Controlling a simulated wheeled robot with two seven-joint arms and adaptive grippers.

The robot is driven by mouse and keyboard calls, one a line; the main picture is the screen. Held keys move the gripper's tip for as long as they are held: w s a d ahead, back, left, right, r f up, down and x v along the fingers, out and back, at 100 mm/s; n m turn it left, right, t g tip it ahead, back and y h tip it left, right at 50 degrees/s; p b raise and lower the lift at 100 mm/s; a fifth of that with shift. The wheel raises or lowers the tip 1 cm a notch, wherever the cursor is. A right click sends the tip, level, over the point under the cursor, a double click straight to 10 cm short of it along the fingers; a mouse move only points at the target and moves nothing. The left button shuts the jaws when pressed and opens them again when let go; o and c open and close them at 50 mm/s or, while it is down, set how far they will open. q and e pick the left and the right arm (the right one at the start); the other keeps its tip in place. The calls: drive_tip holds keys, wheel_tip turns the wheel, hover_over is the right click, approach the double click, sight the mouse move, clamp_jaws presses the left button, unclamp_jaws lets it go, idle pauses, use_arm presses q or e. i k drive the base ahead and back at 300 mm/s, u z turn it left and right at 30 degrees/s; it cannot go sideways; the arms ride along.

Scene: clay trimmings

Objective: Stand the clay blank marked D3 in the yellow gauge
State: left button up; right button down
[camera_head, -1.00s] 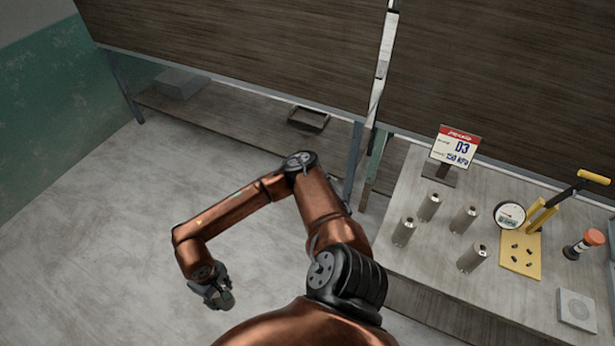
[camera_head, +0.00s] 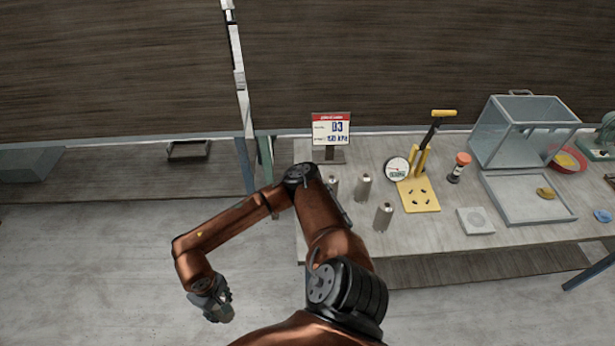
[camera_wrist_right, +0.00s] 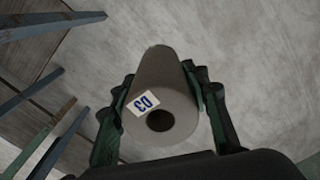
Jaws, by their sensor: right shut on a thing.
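The clay blank marked D3 (camera_wrist_right: 168,92) is a grey cylinder with a dark round hole in the end facing the camera and a small white label in blue print. My right gripper (camera_wrist_right: 163,82) is shut on it, one finger on each side, in the right wrist view. The floor shows behind it. The right gripper is not in the head view. The yellow gauge (camera_head: 420,197) stands on the table, with a holed yellow plate, a round dial (camera_head: 397,169) and a lever. My left gripper (camera_head: 215,303) is over the floor at left, away from the table; its opening is unclear.
Several grey blanks (camera_head: 383,217) stand left of the gauge, partly behind my left arm. Right of the gauge are a red-topped object (camera_head: 459,167), a grey square block (camera_head: 475,221), a tray (camera_head: 500,213) and a clear box (camera_head: 520,130).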

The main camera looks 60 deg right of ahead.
sight(419, 197)
drive_tip(key=z, duration=1.75)
